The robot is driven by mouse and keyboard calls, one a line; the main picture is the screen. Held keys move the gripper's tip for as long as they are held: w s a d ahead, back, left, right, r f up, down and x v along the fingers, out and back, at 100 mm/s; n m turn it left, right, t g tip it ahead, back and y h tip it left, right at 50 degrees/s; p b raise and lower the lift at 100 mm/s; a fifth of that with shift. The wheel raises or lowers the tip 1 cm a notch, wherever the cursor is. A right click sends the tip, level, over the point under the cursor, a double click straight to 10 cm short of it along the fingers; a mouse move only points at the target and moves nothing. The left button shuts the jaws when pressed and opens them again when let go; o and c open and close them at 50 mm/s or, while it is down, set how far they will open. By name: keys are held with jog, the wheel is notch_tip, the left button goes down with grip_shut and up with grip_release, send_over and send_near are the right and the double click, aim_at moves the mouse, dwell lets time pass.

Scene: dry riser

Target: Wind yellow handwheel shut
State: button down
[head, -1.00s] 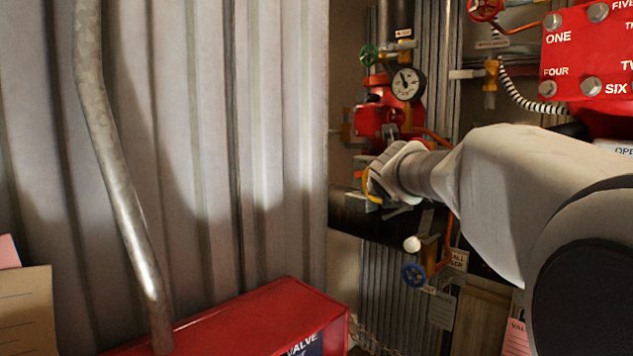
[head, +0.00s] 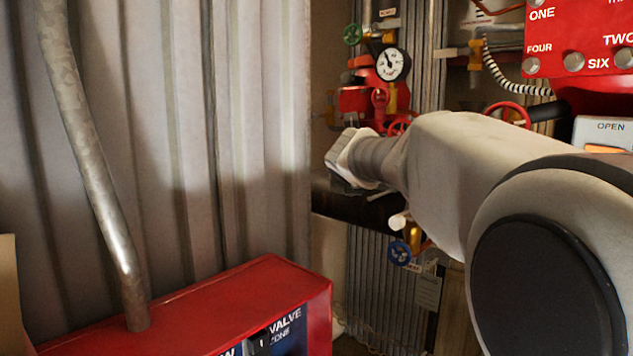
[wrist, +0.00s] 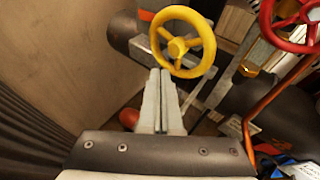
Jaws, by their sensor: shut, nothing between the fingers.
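The yellow handwheel (wrist: 183,42) is at the upper middle of the wrist view, with a round rim, spokes and a central hub. In the head view I cannot make it out; my arm covers that area. My gripper (wrist: 160,72) is shut and empty, its two fingers side by side. The fingertips show just below the wheel's lower left rim in the wrist view; I cannot tell whether they touch it. In the head view my gripper end (head: 345,158) is in front of the dark horizontal pipe.
A red handwheel (wrist: 290,22) stands right of the yellow one. A copper pipe (wrist: 275,90) runs below it. The head view shows a gauge (head: 392,64), a blue handwheel (head: 400,253), a red box (head: 215,300) and a grey pipe (head: 98,190) along the corrugated wall.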

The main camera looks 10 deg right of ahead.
jog(key=shift+s+a+f, duration=0.1)
jog(key=shift+s+a, duration=0.25)
jog(key=shift+a, duration=0.2)
jog(key=shift+s+a, duration=0.3)
jog(key=shift+a, duration=0.2)
